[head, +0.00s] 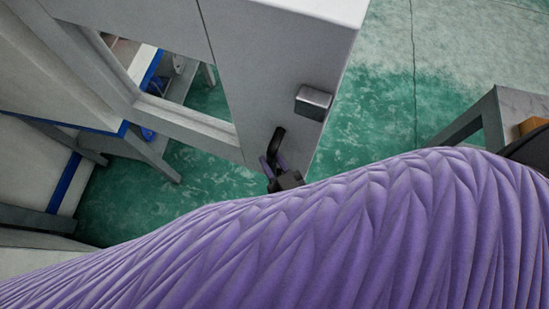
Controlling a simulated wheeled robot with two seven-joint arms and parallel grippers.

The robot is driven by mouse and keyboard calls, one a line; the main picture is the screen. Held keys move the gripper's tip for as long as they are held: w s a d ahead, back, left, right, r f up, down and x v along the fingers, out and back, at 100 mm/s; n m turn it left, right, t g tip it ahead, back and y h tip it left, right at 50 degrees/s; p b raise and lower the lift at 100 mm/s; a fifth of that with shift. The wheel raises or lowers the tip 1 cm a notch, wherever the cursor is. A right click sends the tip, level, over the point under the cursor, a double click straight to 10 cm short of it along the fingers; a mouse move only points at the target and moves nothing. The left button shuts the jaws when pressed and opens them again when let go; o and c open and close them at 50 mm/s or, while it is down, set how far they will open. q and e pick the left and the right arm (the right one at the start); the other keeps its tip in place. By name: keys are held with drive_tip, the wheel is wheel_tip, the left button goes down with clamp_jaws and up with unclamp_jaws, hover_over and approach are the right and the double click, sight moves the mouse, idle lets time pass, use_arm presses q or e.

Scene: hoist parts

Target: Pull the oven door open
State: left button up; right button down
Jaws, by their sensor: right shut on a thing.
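The oven door (232,85) is a light grey panel in the upper middle of the head view, with a window in it. Green floor and bench legs show through the window. A black curved handle (278,138) is near the door's lower right edge. My right gripper (271,165) is shut on the lower part of this handle. Only its tips and a dark part of its body show; my purple arm covers the rest. My left gripper is not in view. The oven's inside cannot be made out.
A metal latch block (313,102) sticks out of the door above the handle. A grey table (497,113) with an orange-brown box (533,126) stands at the right. Blue-edged benches (75,123) are at the left. Green floor (375,110) right of the door is clear.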

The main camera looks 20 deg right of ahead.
drive_tip(key=shift+w+r, duration=0.1)
drive_tip(key=c, duration=0.9)
unclamp_jaws()
drive_tip(key=o, duration=0.4)
drive_tip(key=shift+w+a, duration=0.1)
drive_tip(key=shift+a, duration=0.1)
drive_tip(key=shift+d, duration=0.1)
drive_tip(key=shift+s, duration=0.2)
drive_tip(key=s, duration=0.3)
drive_tip(key=s+d+b, duration=0.1)
drive_tip(key=s, duration=0.5)
drive_tip(key=shift+s+d, duration=0.3)
